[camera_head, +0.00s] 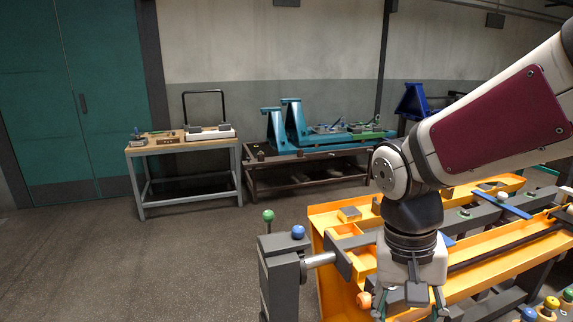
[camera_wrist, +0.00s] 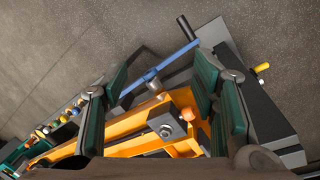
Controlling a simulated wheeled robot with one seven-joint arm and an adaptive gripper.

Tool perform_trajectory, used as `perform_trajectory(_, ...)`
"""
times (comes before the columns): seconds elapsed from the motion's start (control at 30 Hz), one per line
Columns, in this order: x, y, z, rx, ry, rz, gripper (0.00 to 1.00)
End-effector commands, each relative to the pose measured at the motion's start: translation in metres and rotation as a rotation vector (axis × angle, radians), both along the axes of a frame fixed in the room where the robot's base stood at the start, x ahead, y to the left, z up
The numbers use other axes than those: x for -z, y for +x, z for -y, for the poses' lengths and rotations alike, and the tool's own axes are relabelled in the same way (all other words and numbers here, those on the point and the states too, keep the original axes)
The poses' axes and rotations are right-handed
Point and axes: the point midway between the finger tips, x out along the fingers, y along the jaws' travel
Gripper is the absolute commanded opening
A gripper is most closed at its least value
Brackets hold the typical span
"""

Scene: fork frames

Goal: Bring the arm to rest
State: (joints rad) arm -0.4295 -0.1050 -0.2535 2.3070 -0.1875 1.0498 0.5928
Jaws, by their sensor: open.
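My arm comes in from the right side of the head view, bent at a joint, with the hand pointing down. My gripper (camera_head: 410,312) is above the near side of the orange fixture (camera_head: 470,286); its fingertips are near the bottom edge of the picture. In the wrist view my gripper (camera_wrist: 160,75) has its two green-grey fingers spread wide apart, with nothing held between them. Below and between them show the orange fixture (camera_wrist: 125,134) and a grey block with a round knob (camera_wrist: 165,130).
A grey post with green and blue knobs (camera_head: 283,275) stands left of my gripper. Several coloured knobs (camera_head: 548,306) are at lower right. A wooden-topped table (camera_head: 182,143) and a dark bench with teal brackets (camera_head: 300,150) stand behind. The floor (camera_head: 150,265) at left is clear.

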Motion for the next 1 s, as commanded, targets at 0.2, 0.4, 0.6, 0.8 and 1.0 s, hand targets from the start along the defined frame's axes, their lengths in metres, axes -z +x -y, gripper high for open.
perform_trajectory(0.2,-0.051,-0.042,0.010,-0.118,0.115,0.155,0.53)
perform_trajectory(0.4,-0.082,-0.078,0.015,-0.237,0.135,0.304,0.53)
perform_trajectory(0.6,-0.096,-0.100,0.016,-0.314,0.109,0.396,0.53)
perform_trajectory(0.8,-0.098,-0.105,0.015,-0.339,0.098,0.417,0.53)
perform_trajectory(1.0,-0.098,-0.104,0.015,-0.339,0.098,0.417,0.53)
